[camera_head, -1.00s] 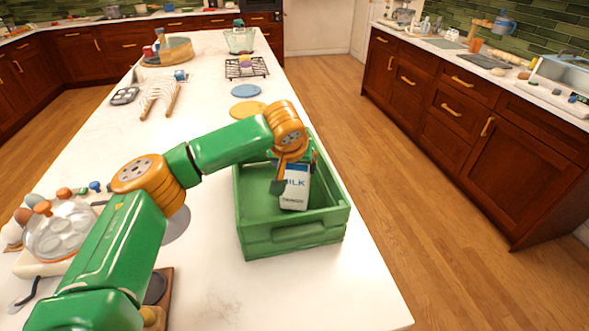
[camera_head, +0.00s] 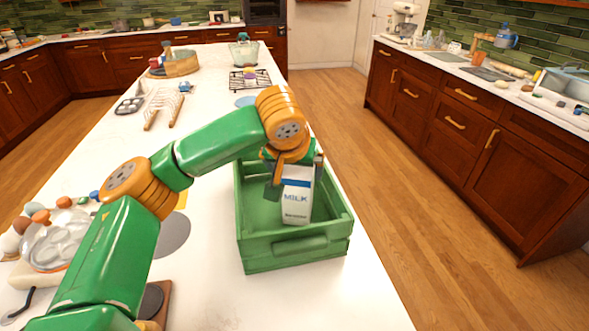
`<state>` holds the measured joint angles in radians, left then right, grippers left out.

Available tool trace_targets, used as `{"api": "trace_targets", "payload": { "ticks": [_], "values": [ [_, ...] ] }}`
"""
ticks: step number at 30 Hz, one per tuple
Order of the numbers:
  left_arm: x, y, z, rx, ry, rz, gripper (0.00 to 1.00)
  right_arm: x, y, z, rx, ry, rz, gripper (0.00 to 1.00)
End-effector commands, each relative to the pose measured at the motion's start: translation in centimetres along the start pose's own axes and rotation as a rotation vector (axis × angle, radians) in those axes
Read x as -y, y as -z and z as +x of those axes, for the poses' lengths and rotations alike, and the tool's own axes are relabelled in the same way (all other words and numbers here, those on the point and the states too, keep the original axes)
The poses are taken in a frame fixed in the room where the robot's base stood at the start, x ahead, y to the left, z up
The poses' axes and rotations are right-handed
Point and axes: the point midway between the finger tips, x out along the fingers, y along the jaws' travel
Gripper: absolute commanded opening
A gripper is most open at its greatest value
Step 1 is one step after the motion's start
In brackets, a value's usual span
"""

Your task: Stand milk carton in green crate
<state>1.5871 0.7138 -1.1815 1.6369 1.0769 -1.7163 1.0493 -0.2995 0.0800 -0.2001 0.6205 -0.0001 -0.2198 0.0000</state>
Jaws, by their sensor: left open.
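The green crate (camera_head: 295,248) stands on the white counter near its right edge. The milk carton (camera_head: 296,198), white with a blue band and "MILK" on its face, stands inside the crate, upright or nearly so. Its base seems to meet the crate floor, though I cannot be sure of the contact. My left gripper (camera_head: 295,171) is open at the top of the carton, with one finger to the left of it and the other at its upper right. The wrist partly covers the crate's far end. My right gripper is out of view.
A grey round mat (camera_head: 172,234) lies left of the crate. A clear lidded dish (camera_head: 55,242) is at the far left. A wire rack (camera_head: 250,80) and a wooden-handled tool (camera_head: 163,108) lie farther back. The counter in front of the crate is clear.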

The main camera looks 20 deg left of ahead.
Motion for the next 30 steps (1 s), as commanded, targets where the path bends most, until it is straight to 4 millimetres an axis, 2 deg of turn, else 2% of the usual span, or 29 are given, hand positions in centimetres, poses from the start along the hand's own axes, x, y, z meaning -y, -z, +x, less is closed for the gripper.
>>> {"api": "trace_targets", "payload": {
  "ticks": [3, 7, 21, 23, 27, 30],
  "values": [
    [-0.1, 0.0, -2.6, -0.003, -0.003, 0.002, 1.00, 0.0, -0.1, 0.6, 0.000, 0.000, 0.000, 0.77],
    [0.0, 0.0, -4.3, -0.001, 0.000, 0.001, 1.00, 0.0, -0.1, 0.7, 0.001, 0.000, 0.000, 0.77],
    [0.0, 0.0, -4.8, 0.001, 0.001, 0.001, 1.00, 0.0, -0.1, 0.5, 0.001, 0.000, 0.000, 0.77],
    [0.0, 0.5, -5.4, 0.001, 0.001, 0.001, 1.00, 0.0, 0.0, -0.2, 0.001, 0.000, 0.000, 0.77],
    [0.0, 2.5, -8.5, 0.001, 0.001, 0.001, 1.00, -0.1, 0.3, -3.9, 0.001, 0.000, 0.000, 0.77],
    [0.0, 3.3, -9.8, 0.001, 0.001, 0.001, 1.00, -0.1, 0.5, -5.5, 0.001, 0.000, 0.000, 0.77]
  ]
}}
